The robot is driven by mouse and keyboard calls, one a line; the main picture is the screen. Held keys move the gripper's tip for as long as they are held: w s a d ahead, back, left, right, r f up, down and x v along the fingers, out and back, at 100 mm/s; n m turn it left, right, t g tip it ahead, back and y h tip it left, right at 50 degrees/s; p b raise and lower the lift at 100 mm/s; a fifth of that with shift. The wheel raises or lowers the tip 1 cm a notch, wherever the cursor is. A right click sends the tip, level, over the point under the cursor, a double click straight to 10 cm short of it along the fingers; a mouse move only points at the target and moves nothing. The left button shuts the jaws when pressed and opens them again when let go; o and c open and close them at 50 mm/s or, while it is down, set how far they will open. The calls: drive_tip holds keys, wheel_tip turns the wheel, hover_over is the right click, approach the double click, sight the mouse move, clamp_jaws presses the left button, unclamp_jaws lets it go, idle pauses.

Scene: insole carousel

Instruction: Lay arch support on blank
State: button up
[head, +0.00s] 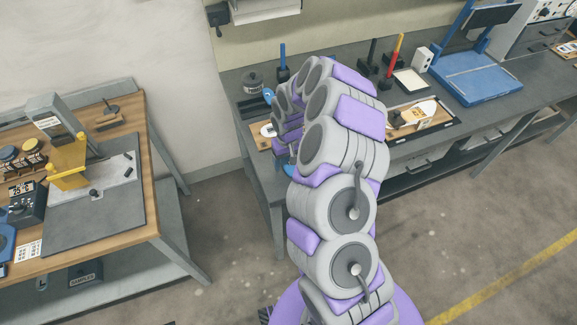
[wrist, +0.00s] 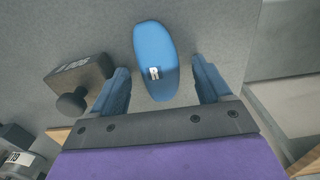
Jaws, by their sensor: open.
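In the wrist view, a blue oval piece (wrist: 155,58) with a small white label, seemingly the arch support, lies on a grey surface (wrist: 215,25). My gripper (wrist: 160,66) is open, with one blue-grey finger on each side of the piece. Gaps show between the piece and both fingers. In the head view, my arm hides most of the gripper and the bench spot below it. A pale shape (head: 268,130) on a wooden board lies left of my arm, and another pale piece (head: 418,113) lies on a tray to the right. I cannot tell which is the blank.
A dark block with a round knob (wrist: 82,82) stands left of the fingers in the wrist view. The far bench also holds a dark tin (head: 253,83), a red-and-yellow upright tool (head: 394,58) and a blue stand (head: 475,75). A wooden workbench (head: 150,175) stands at left; floor is clear between.

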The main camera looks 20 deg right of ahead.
sight(288, 163)
drive_tip(key=shift+f, duration=0.3)
drive_tip(key=shift+r, duration=0.1)
drive_tip(key=c, duration=1.2)
wheel_tip(288, 163, up, 4)
drive_tip(key=shift+f+p, duration=0.2)
drive_tip(key=shift+p, duration=0.3)
drive_tip(key=s+a+r+p, duration=0.1)
drive_tip(key=s+a, duration=0.1)
drive_tip(key=s, duration=1.4)
drive_tip(key=shift+r, duration=0.2)
drive_tip(key=shift+w, duration=0.15)
